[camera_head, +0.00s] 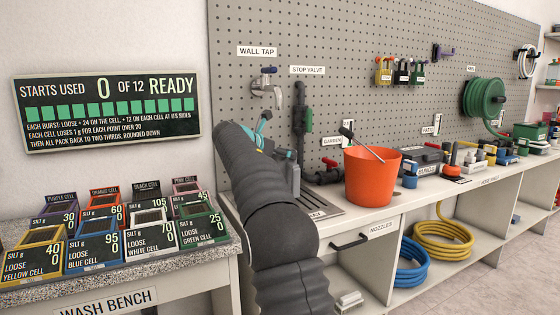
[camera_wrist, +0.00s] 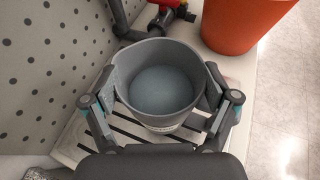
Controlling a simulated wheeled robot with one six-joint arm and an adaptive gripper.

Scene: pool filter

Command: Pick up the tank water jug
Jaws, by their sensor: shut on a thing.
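The tank water jug (camera_wrist: 163,88) is a grey, round, open-topped vessel in the wrist view, with a plain blue-grey inside. It is over a slatted drain tray (camera_wrist: 95,145); I cannot tell whether it touches the slats. My gripper (camera_wrist: 160,105) has a finger on each side of the jug and is shut on its walls. In the head view, my gripper (camera_head: 266,140) is at the left end of the counter, and my arm hides much of it. Part of the grey jug (camera_head: 292,176) shows just past the teal finger parts, above the tray (camera_head: 325,209).
An orange bucket (camera_head: 371,178) stands close to the jug's right. A stop valve pipe (camera_head: 300,112) and a red-handled valve (camera_head: 327,176) are behind. The wall tap (camera_head: 266,87) is above on the pegboard. The wash bench (camera_head: 105,287) with several coloured cells is at left.

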